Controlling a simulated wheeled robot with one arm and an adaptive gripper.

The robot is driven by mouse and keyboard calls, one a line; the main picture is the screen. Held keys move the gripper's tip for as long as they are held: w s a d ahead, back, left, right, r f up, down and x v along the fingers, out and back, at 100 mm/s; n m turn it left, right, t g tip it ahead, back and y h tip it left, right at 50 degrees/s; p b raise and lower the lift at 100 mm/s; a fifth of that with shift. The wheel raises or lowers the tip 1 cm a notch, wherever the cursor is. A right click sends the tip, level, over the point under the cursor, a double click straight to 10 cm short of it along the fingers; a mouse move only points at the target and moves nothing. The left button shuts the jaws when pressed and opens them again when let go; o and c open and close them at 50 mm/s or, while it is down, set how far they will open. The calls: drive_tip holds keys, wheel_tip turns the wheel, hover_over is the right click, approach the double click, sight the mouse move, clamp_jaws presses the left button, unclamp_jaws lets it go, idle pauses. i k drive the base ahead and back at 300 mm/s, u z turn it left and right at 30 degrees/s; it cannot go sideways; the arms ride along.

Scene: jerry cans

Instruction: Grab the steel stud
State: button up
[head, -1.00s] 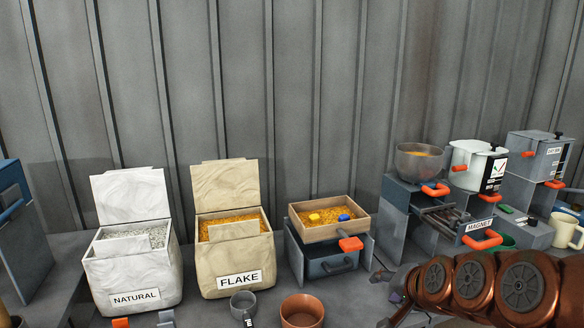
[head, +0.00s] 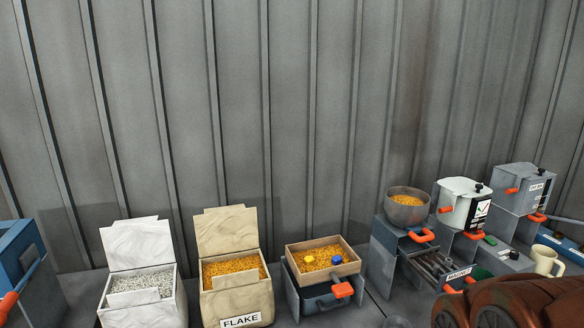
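I cannot make out a steel stud in the head view. A wooden tray (head: 352,267) of orange flakes holds a yellow piece (head: 309,257) and a blue piece (head: 336,260) on top. A rack of dark bars (head: 428,262) with a MAGNET label (head: 459,272) stands to its right; no stud can be told apart on it. My gripper is out of view. Only my brown arm links show at the bottom right corner.
A white bin (head: 145,315) and a FLAKE bin (head: 235,302) stand left of the tray. A metal bowl (head: 408,215) of orange flakes sits on a grey stand. A corrugated wall rises behind.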

sight(436, 272)
drive_tip(key=z, duration=0.85)
